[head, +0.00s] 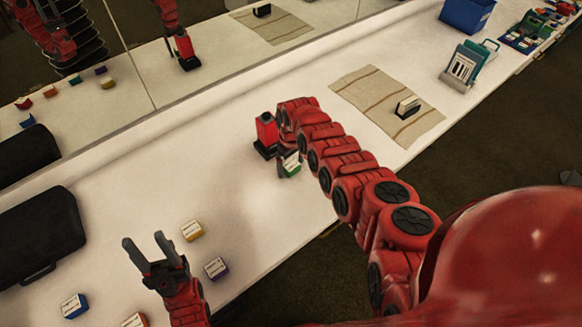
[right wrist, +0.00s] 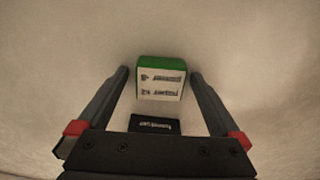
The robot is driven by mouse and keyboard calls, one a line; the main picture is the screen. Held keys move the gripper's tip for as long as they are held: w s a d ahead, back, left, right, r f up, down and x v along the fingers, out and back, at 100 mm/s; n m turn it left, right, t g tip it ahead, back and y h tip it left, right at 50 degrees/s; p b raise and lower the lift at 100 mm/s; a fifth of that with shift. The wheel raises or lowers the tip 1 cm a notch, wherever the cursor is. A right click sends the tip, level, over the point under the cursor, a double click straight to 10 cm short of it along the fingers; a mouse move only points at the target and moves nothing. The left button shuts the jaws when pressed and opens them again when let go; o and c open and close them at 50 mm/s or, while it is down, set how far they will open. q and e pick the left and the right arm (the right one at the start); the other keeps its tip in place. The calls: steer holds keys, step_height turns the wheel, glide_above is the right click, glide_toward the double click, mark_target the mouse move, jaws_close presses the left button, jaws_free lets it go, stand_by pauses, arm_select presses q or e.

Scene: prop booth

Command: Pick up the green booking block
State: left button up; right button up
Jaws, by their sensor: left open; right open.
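The green booking block (head: 291,165) lies on the white counter below the end of my right arm, with a white printed label on top. In the right wrist view the green block (right wrist: 160,78) sits between the two fingertips of my right gripper (right wrist: 160,73), with a gap on each side. That gripper is open; in the head view the arm partly hides it. A dark piece with white lettering shows nearer the palm; I cannot tell what it is. My left gripper (head: 144,245) is open and empty at the lower left.
A yellow block (head: 191,230), purple block (head: 215,268), blue block (head: 74,306) and orange block (head: 135,320) lie around my left gripper. A black case (head: 40,235) is at the left. A striped cloth (head: 365,90) bears a black block (head: 408,108). A mirror runs along the back.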

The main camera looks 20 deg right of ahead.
steer(key=c, duration=1.4)
steer(key=shift+r, duration=0.15)
